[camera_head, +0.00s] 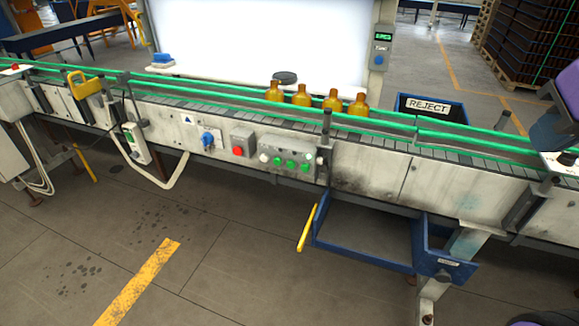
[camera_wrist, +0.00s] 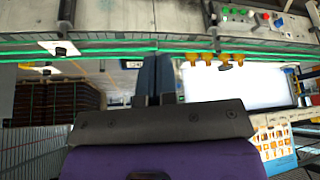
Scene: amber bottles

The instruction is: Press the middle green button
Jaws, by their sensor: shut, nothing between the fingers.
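The middle green button (camera_head: 291,164) sits in a short row of green buttons on a grey control panel (camera_head: 284,150) on the conveyor's front side. The panel also shows, upside down, at the top of the wrist view, with the middle green button (camera_wrist: 235,12) among its neighbours. My gripper (camera_wrist: 154,60) shows in the wrist view with its two dark fingers together and nothing between them. It is well apart from the panel, which lies up and to the right of the fingertips in that view. The fingers are not clearly visible in the head view.
A red button (camera_head: 237,151) on a grey box and a blue knob (camera_head: 207,138) are left of the panel. Amber bottles (camera_head: 302,96) stand on the conveyor behind green rails. A blue frame with a yellow handle (camera_head: 307,228) juts out below right. The floor in front is open.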

